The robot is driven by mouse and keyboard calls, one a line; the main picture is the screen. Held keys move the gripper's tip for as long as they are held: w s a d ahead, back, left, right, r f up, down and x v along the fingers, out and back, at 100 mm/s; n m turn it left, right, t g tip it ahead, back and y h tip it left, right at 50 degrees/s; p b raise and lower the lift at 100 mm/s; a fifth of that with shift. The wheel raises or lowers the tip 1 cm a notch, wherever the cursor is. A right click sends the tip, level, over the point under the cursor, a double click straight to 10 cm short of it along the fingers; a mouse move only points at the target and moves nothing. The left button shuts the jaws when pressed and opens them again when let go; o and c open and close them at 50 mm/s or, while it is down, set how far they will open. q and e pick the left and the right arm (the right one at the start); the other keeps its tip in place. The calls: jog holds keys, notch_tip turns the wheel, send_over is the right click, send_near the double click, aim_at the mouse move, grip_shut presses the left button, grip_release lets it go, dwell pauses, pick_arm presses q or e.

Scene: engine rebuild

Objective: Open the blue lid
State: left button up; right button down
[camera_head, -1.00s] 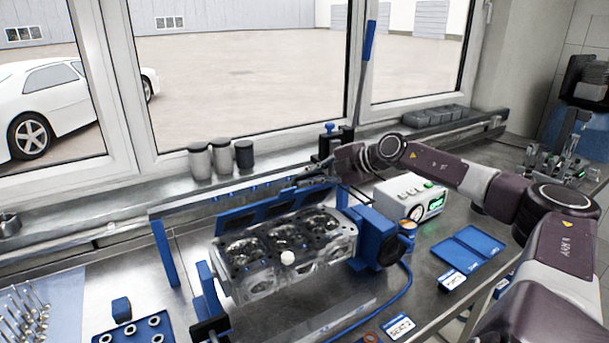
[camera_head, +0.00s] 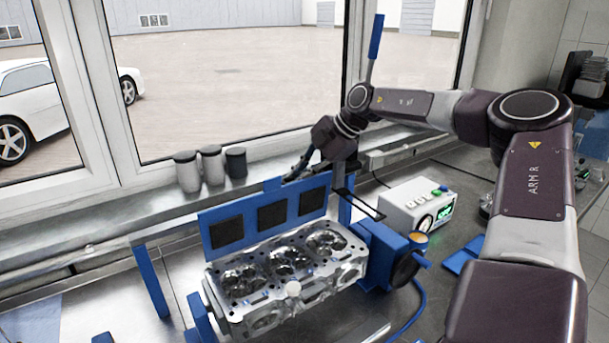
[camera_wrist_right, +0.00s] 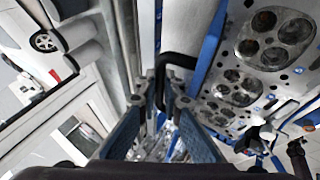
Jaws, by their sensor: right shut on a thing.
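The blue lid (camera_head: 232,231), a long panel with three black square pads on its inner face, stands nearly upright behind the metal cylinder head (camera_head: 292,270). The cylinder head's top is uncovered. My right gripper (camera_head: 297,174) is at the lid's top edge, toward its right end. In the right wrist view, its fingers (camera_wrist_right: 161,98) are shut on a black bent handle (camera_wrist_right: 182,60). The exact contact is partly hidden by the fingers. My left gripper is not in view.
A blue motor-like unit (camera_head: 385,255) sits at the cylinder head's right end, with a white control box (camera_head: 412,206) behind it. Three canisters (camera_head: 210,166) stand on the window sill (camera_head: 140,205). A blue post (camera_head: 151,281) rises at left.

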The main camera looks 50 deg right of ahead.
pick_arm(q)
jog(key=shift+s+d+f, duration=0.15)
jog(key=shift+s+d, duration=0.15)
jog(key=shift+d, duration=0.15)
pick_arm(e)
jog(key=shift+w+d+r+t, duration=0.25)
jog(key=shift+w+r+t, duration=0.2)
jog(key=shift+w, duration=0.1)
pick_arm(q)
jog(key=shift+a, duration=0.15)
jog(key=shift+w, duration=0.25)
pick_arm(e)
jog(key=c, duration=2.3)
grip_release()
jog(key=shift+f, duration=0.1)
jog(key=shift+s+f, duration=0.2)
jog(key=shift+f, duration=0.05)
